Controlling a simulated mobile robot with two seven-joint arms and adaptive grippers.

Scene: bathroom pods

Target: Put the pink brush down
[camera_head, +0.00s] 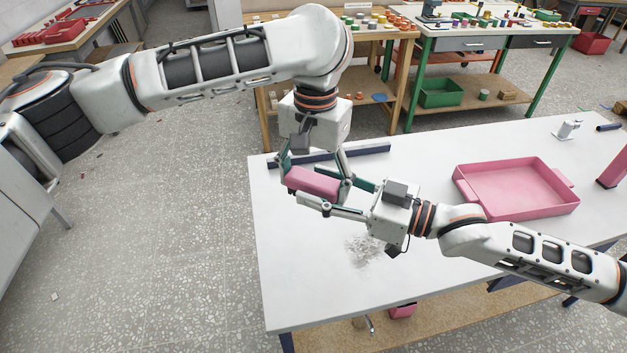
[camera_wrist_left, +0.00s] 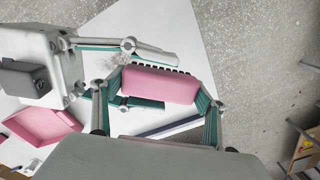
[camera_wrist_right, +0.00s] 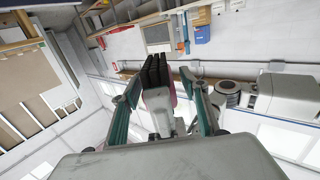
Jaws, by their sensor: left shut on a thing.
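The pink brush (camera_head: 313,182) is held above the white table (camera_head: 300,270), near its left side. My left gripper (camera_head: 315,177) comes from above and is shut on the brush's pink body. The left wrist view shows the brush (camera_wrist_left: 160,84) between the left fingers, with dark bristles along one long side. My right gripper (camera_head: 352,199) reaches in from the right, its fingers spread. In the right wrist view, the dark bristles (camera_wrist_right: 154,70) stand between the open right fingers (camera_wrist_right: 165,105), with gaps on both sides.
Grey-white debris (camera_head: 365,250) lies on the table below the grippers. A dark blue bar (camera_head: 372,149) lies along the far edge. A pink tray (camera_head: 515,190) stands to the right, with a pink object (camera_head: 612,168) beyond it. The table's front left is clear.

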